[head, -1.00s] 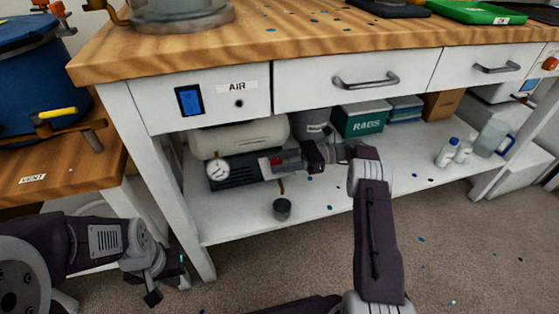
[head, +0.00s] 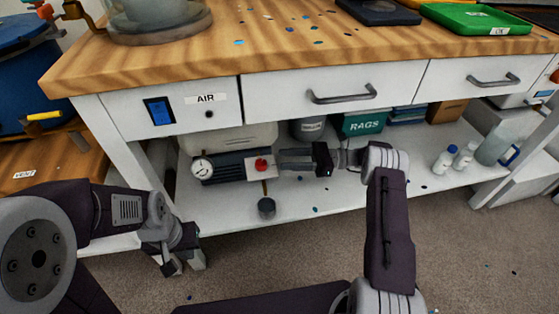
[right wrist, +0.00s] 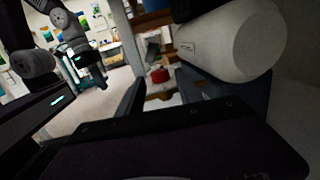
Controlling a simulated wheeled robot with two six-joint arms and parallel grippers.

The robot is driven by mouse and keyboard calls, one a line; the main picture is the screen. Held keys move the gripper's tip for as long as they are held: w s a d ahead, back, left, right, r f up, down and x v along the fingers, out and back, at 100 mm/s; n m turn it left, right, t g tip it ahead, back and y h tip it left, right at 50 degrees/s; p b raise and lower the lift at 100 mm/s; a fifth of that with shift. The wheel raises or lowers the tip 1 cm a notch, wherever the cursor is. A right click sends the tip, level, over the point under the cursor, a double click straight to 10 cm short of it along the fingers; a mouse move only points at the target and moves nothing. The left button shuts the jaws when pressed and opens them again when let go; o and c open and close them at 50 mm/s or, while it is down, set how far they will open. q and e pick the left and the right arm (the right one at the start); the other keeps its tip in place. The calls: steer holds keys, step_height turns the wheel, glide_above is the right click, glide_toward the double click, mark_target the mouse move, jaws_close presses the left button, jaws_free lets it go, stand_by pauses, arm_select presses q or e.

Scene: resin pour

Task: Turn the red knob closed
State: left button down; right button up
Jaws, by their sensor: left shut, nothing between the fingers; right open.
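The red knob (head: 262,164) sits on a pale plate at the right end of the dark compressor unit (head: 228,168) on the shelf under the bench. My right gripper (head: 281,160) is open, just right of the knob, its fingers pointing left toward it. In the right wrist view the red knob (right wrist: 160,76) shows in the gap between the spread fingertips, apparently still beyond them. Contact is not visible. My left gripper (head: 172,265) is shut and empty, low at the left near the bench leg, away from the knob.
A round gauge (head: 202,168) is left of the knob. A brass tube and a grey cup (head: 267,208) are below it. The white tank (head: 232,138) lies above the unit. The drawer fronts (head: 330,88) overhang the shelf. Bottles (head: 445,159) stand farther right.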

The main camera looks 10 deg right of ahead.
mark_target(266, 166)
steer(key=s+a+m+t+h, duration=0.2)
steer(key=s+m+t+h, duration=0.45)
steer(key=t, duration=0.55)
steer(key=shift+m, duration=0.25)
steer(key=x, duration=0.9)
steer(key=shift+a+f, duration=0.25)
steer(key=shift+f, duration=0.05)
steer(key=shift+c, duration=0.2)
steer(key=shift+g+y, duration=0.25)
steer(key=shift+g, duration=0.05)
jaws_close()
